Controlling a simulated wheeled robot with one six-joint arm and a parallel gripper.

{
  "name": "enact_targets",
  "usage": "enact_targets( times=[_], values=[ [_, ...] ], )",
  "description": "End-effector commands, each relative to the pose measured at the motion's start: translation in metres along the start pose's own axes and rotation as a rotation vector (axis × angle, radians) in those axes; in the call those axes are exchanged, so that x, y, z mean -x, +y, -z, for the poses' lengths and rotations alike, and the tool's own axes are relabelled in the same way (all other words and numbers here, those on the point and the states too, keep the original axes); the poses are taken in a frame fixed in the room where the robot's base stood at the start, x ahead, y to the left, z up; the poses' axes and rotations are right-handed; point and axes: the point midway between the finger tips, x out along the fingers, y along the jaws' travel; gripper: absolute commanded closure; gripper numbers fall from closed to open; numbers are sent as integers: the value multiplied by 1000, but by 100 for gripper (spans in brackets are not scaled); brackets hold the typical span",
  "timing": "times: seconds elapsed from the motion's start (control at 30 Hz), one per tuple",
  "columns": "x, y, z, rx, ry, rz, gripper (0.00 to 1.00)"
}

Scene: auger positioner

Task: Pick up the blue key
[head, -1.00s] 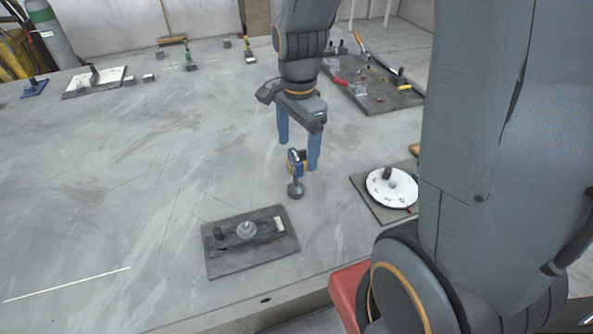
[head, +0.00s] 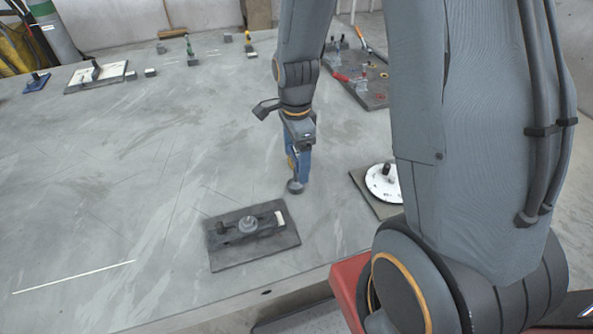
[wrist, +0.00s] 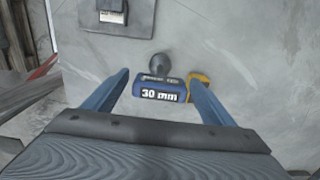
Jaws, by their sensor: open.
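The blue key shows in the wrist view as a blue block with a white "30 mm" label (wrist: 160,92), with a grey round knob (wrist: 160,61) just beyond it. A yellow piece (wrist: 200,80) sits to its right, partly behind the right finger. My gripper (wrist: 158,80) is open, with one blue finger to the left and one to the right of the key. I cannot tell whether the fingers touch it. In the head view my gripper (head: 300,178) points down at the table and largely hides the key; the grey knob (head: 295,187) shows by the fingertips.
A dark plate with a fixture (head: 282,242) lies in front of my gripper. A white disc (head: 380,184) on a dark base is to the right. A tool tray (head: 370,95) lies behind. The table's left middle is clear.

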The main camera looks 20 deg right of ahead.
Motion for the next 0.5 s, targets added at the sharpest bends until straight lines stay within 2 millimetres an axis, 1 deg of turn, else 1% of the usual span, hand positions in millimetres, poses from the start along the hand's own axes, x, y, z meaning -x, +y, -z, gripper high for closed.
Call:
enact_targets(
  times=[0.1,0.2,0.47,0.5],
  values=[
    [-12,1,0,0,0,-3,22],
    [-17,1,0,0,0,-1,22],
    [-19,0,0,0,0,0,22],
    [-19,0,0,0,0,0,25]
  ],
)
